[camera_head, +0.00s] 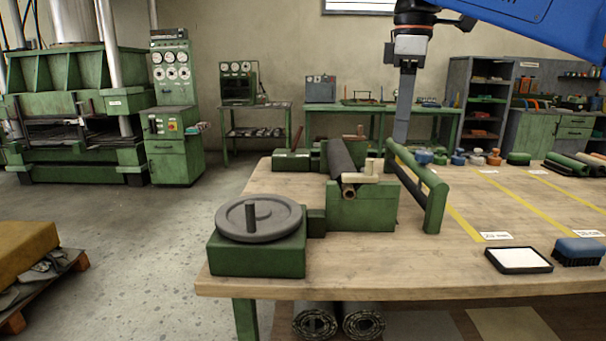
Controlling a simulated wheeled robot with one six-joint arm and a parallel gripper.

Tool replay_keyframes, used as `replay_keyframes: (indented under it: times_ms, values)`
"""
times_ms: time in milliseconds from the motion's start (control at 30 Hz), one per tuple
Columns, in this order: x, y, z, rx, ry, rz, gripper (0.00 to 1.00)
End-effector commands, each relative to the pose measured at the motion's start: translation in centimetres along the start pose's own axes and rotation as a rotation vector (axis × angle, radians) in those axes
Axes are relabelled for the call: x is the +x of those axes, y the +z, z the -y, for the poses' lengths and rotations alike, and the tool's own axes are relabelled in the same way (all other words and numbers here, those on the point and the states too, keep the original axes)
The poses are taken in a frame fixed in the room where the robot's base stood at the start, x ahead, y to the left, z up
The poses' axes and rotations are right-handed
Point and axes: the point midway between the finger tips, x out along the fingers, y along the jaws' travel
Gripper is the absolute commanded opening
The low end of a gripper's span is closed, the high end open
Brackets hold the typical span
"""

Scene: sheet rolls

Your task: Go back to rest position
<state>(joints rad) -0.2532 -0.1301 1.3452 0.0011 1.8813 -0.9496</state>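My blue arm (540,22) enters from the top right. My gripper (403,105) hangs down from it, above and behind the green handrail-like frame on the table. A long grey flat piece extends below the gripper body and ends near that frame. I cannot tell whether it is a finger or something held, or whether the fingers are open or shut. A dark sheet roll (342,160) lies in the green bench fixture (362,208), with a pale wooden-looking piece (358,179) at its near end.
The wooden table (280,288) carries a grey handwheel (258,217), the green frame (437,205), a black-rimmed white pad (518,259), a blue brush (578,251) and several coloured knobs (458,157). Green rolls (570,165) lie far right. Floor left of the table is mostly clear.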

Motion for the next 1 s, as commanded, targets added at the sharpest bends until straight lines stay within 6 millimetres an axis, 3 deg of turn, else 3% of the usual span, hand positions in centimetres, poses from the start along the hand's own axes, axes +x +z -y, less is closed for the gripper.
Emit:
replay_keyframes:
  times_ms: [233, 367, 667, 1000]
  values:
    - [3.4, 2.6, 1.3, 0.152, 0.038, -0.027, 0.36]
    - [6.6, 4.7, 2.6, 0.281, 0.068, -0.053, 0.36]
    - [16.8, 10.2, 6.8, 0.636, 0.144, -0.139, 0.36]
    - [30.0, 15.7, 12.6, 1.016, 0.210, -0.255, 0.36]
